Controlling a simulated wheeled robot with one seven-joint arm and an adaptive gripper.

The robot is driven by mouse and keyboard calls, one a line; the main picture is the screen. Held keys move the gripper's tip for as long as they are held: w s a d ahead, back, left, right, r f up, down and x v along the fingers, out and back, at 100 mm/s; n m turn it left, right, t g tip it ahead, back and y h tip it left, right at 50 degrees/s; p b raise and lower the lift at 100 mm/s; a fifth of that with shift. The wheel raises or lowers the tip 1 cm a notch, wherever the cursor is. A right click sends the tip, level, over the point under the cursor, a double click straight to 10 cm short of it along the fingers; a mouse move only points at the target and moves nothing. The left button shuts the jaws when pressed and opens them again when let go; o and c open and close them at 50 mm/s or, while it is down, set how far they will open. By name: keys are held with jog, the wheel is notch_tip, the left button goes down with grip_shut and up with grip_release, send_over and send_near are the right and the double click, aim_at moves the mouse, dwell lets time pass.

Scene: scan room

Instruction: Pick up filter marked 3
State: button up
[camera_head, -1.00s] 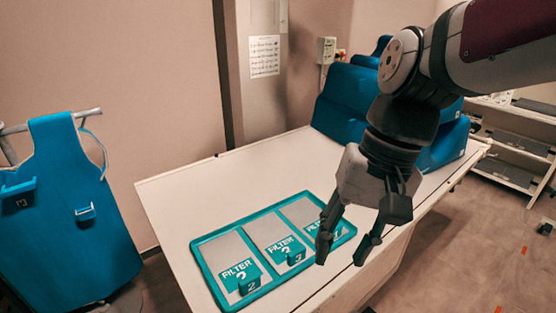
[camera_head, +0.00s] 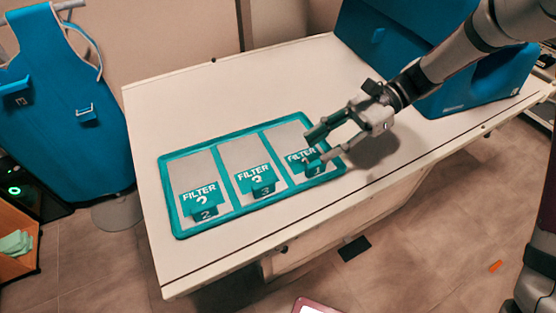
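A teal-rimmed tray (camera_head: 170,205) lies on the white table with three grey filter plates in a row, each with a teal label and tab. The middle filter (camera_head: 246,160), with a tab that reads 3, sits in the middle compartment. The left filter (camera_head: 196,170) has a tab marked 2. The right filter (camera_head: 287,140) has a tab that seems to read 1. My gripper (camera_head: 319,146) is open and empty, with its fingers pointing left at the right end of the tray. It partly covers the right filter in this view; I cannot tell whether it touches.
The white table (camera_head: 210,95) is clear behind and left of the tray. A blue apron (camera_head: 60,110) hangs at the left. A wooden shelf (camera_head: 18,222) stands at the lower left.

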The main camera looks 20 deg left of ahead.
jog(key=shift+a+f, duration=0.1)
jog(key=shift+f, duration=0.1)
send_near(259, 184)
jog(key=shift+s+a+f+p, duration=0.2)
jog(key=shift+s+f+p, duration=0.1)
jog(key=shift+s+p, duration=0.25)
jog(key=shift+p+x, duration=0.35)
jog(key=shift+x, duration=3)
jog(key=shift+w+a, duration=0.1)
jog(key=shift+w, duration=0.05)
jog(key=shift+c, duration=0.3)
grip_shut()
